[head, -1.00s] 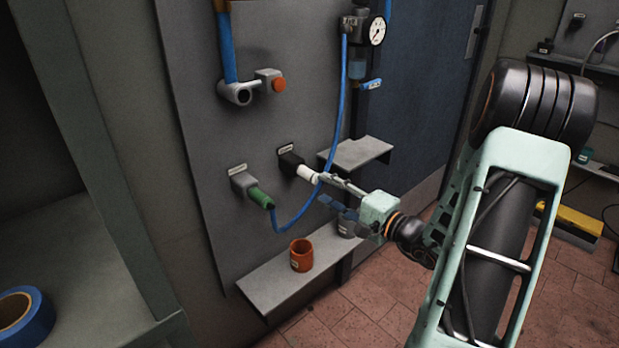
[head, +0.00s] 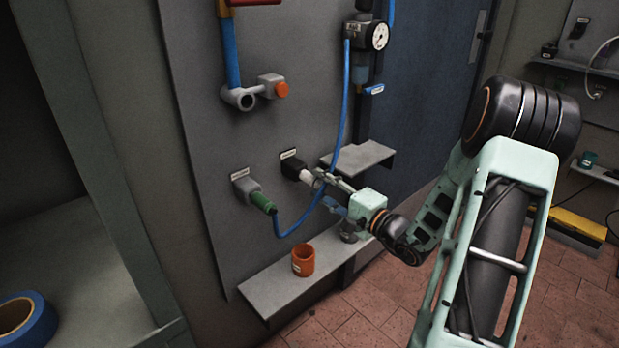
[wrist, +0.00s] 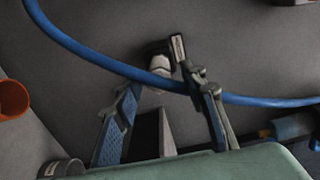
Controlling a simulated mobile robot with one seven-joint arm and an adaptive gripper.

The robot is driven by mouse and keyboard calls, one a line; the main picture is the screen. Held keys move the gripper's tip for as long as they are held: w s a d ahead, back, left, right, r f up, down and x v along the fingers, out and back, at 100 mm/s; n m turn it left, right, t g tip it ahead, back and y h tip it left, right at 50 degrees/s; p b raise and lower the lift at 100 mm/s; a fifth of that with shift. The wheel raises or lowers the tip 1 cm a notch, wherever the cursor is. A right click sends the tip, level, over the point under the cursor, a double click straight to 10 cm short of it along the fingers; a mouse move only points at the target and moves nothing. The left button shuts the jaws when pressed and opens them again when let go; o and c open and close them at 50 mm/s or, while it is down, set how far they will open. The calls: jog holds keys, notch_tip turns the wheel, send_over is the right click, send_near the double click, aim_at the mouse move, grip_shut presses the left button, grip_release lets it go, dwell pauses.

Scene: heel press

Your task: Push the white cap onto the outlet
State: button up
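The white cap (head: 307,176) is at the front end of the black outlet (head: 292,166) on the grey wall panel. I cannot tell how far on it sits. In the wrist view the cap (wrist: 159,66) shows just past my fingertips, with the dark outlet (wrist: 155,49) behind it and its label beside it. My gripper (head: 325,187) is close in front of the cap. In the wrist view the fingers of my gripper (wrist: 163,91) are apart, with a clear gap between them and nothing visibly held. The blue hose partly covers the cap there.
The blue hose (head: 342,124) loops past my fingers to a green fitting (head: 263,202) left of the outlet. An orange cup (head: 303,261) and a grey cup (head: 349,237) stand on the lower shelf (head: 270,291). A small shelf (head: 362,156) juts out at the right.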

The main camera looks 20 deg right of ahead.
aim_at(311, 179)
jog(key=b+x, duration=0.1)
jog(key=x, duration=0.2)
jog(key=shift+w+a+f+b, duration=0.1)
jog(key=shift+w+b, duration=0.05)
jog(key=shift+b, duration=0.2)
jog(key=shift+w+a, duration=0.15)
jog(key=shift+w, duration=0.35)
jog(key=shift+b, duration=0.85)
dwell(0.5)
grip_shut()
jog(key=shift+b+v, duration=0.75)
jog(key=shift+v, duration=2.25)
jog(key=shift+s, duration=0.1)
